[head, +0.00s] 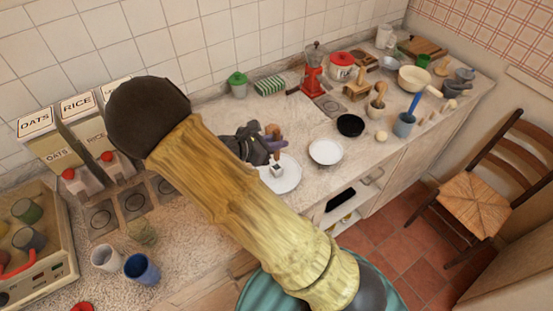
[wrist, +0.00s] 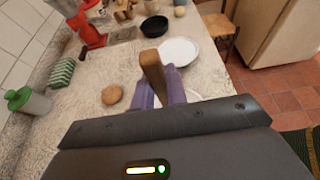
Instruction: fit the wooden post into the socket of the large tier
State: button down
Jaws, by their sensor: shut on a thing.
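My gripper (head: 268,145) is shut on the wooden post (wrist: 152,75), a brown bar held between its purple fingers (wrist: 168,88). In the head view, the gripper is over the left part of a white plate-like tier (head: 291,180). A small pale block with a dark spot, apparently the socket (head: 277,171), stands on that tier just below the fingers. I cannot tell whether the post touches it. In the wrist view, the gripper hides most of this tier, and only a pale edge (wrist: 193,95) shows.
A second white plate (head: 326,151) and a black dish (head: 350,125) lie to the right. A round brown piece (wrist: 112,95) lies left of the post in the wrist view.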

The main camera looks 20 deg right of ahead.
aim_at(274, 157)
jog(key=shift+f, duration=1.25)
jog(key=shift+f+p, duration=0.4)
jog(key=shift+f, duration=1.7)
jog(key=shift+f, duration=0.1)
jog(key=c, duration=1.4)
grip_release()
